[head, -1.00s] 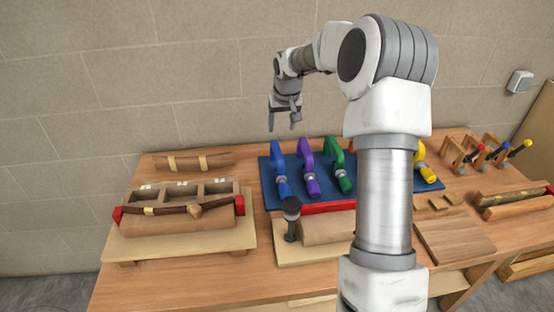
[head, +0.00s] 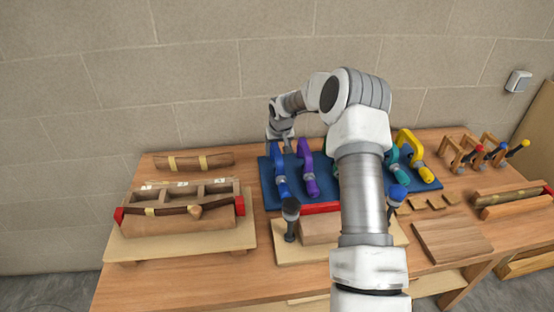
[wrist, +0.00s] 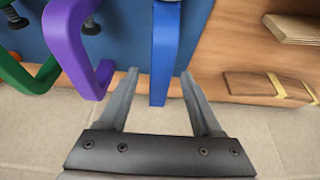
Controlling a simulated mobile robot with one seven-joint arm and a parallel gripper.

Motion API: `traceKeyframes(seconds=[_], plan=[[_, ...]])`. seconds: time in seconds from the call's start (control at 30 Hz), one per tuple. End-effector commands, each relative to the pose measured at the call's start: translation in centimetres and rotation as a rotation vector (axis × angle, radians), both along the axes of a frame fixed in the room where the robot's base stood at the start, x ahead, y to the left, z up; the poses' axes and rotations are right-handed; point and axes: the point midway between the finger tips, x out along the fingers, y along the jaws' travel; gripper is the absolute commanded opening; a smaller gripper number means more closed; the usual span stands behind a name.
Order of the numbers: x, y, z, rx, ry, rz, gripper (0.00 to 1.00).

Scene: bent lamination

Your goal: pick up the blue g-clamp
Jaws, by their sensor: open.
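The blue g-clamp (head: 279,172) stands at the left end of the row of clamps on the blue board (head: 265,188). In the wrist view the end of its blue frame (wrist: 163,75) reaches down between the tips of my open gripper (wrist: 160,80). The fingers are on either side of it, with a gap on each side. In the head view my gripper (head: 280,140) is at the back of the board, just behind the blue clamp, which partly hides the fingertips.
A purple clamp (head: 307,168) stands close to the right of the blue one; a green one (wrist: 25,75) follows in the wrist view. Teal and yellow (head: 410,152) clamps are further right. A compartment tray (head: 188,193) and a wrapped log (head: 193,162) are at left.

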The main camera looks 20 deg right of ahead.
Motion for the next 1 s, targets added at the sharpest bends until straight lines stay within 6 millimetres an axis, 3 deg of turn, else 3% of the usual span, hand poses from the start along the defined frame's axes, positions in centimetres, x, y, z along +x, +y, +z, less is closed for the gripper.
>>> traceKeyframes(seconds=[0.37,0.73,1.0], plan=[[0.44,-0.04,-1.03,0.000,-0.001,0.000,0.66],[0.41,-0.05,-1.02,0.000,0.000,0.000,0.03],[0.48,-0.06,-0.88,0.000,-0.003,0.000,0.00]])
